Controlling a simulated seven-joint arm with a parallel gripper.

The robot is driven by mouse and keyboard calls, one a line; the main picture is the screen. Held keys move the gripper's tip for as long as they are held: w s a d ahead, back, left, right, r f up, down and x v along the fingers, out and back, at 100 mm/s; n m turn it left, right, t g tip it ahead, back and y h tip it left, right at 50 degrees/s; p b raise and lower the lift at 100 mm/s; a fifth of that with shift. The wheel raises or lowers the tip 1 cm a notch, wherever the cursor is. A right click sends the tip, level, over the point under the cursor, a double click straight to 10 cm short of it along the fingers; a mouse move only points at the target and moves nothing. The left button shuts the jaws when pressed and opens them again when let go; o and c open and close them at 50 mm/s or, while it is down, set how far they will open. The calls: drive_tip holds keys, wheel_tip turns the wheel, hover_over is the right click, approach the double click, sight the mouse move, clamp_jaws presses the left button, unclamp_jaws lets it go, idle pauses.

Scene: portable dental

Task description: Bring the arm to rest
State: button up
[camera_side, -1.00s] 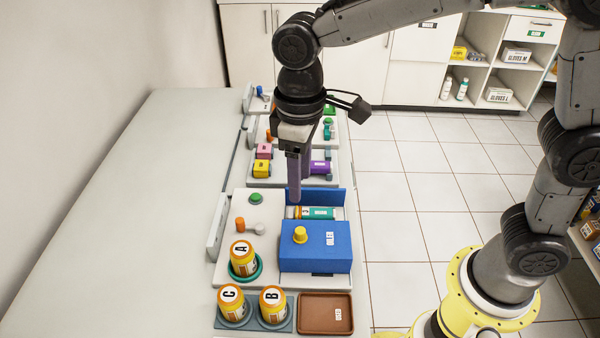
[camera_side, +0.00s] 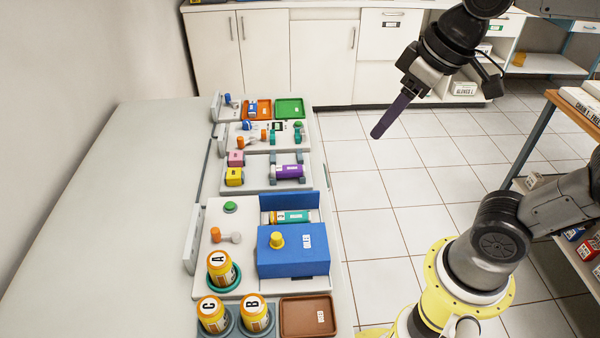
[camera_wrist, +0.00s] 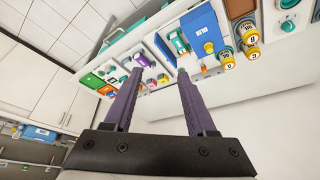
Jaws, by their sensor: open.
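My gripper (camera_side: 377,136) hangs over the tiled floor, to the right of the bench, clear of everything. Its two purple fingers point down and to the left in the side view. In the wrist view the fingers of my gripper (camera_wrist: 160,73) stand apart with nothing between them. The bench (camera_side: 115,200) with its stations lies beyond the fingertips there. My arm is raised, and part of it runs out of the top right of the side view.
On the bench stand a blue box (camera_side: 293,250), yellow jars A (camera_side: 221,268), B (camera_side: 254,314) and C (camera_side: 212,315), and a brown tray (camera_side: 308,316). White cabinets (camera_side: 290,55) stand behind. A shelf unit (camera_side: 570,130) is at right. The floor between is free.

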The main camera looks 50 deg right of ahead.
drive_tip(key=s+d+f+m+t, duration=0.1)
drive_tip(key=s+d+f, duration=0.1)
drive_tip(key=s+f, duration=0.2)
drive_tip(key=shift+s+f, duration=0.35)
drive_tip(key=shift+s, duration=0.6)
drive_tip(key=shift+d, duration=0.1)
idle(1.0)
